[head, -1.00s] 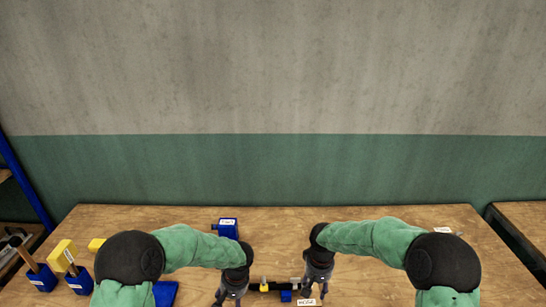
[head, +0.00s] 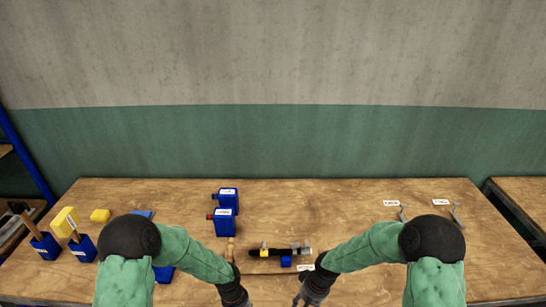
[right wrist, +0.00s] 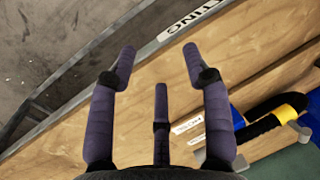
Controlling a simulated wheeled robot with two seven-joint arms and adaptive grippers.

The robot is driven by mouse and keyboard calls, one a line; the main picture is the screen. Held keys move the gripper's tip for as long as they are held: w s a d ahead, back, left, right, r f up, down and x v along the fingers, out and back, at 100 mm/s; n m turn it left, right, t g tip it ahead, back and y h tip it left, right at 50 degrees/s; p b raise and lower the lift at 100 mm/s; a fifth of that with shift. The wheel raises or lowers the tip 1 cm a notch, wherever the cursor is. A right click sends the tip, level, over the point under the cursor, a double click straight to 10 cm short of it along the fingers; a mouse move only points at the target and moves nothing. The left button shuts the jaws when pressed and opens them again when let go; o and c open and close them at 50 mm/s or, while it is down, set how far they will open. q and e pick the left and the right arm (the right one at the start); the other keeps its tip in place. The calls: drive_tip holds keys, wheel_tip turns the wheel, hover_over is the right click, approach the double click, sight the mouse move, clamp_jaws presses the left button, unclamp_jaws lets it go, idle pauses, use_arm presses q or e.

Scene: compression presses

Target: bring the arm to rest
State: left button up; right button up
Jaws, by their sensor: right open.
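My right arm in its green sleeve comes in from the right in the head view, and its dark gripper (head: 308,299) is low, near the table's front edge. In the right wrist view the purple-grey fingers (right wrist: 158,52) are spread with nothing between them. They are over the table's front edge, apart from the black hose (right wrist: 262,122). My left gripper (head: 236,300) is at the bottom of the head view, left of the right one. Its fingertips are cut off or too small to judge.
The black hose with a yellow fitting (head: 264,251) lies on a blue stand (head: 286,262). Two blue containers (head: 226,223) stand behind it. The back middle is clear.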

use_arm(q)
drive_tip(key=s+f+n+t+h+b, duration=0.1)
drive_tip(key=s+f+n+h+b, duration=0.1)
drive_tip(key=s+f+b, duration=0.7)
drive_tip(key=s+f, duration=0.4)
drive_tip(key=f, duration=0.4)
drive_tip(key=shift+s+a+t, duration=0.2)
drive_tip(key=shift+s+t, duration=0.1)
drive_tip(key=shift+t, duration=0.1)
use_arm(e)
drive_tip(key=s+f+m+y, duration=0.1)
drive_tip(key=s+f+m, duration=0.1)
drive_tip(key=s+f, duration=1.5)
wheel_tip(320, 180, down, 3)
drive_tip(key=shift+s+a+r+m+t, duration=0.1)
drive_tip(key=shift+s+a+m+t, duration=0.05)
drive_tip(key=shift+a+m+t, duration=0.2)
use_arm(q)
drive_tip(key=shift+f, duration=0.1)
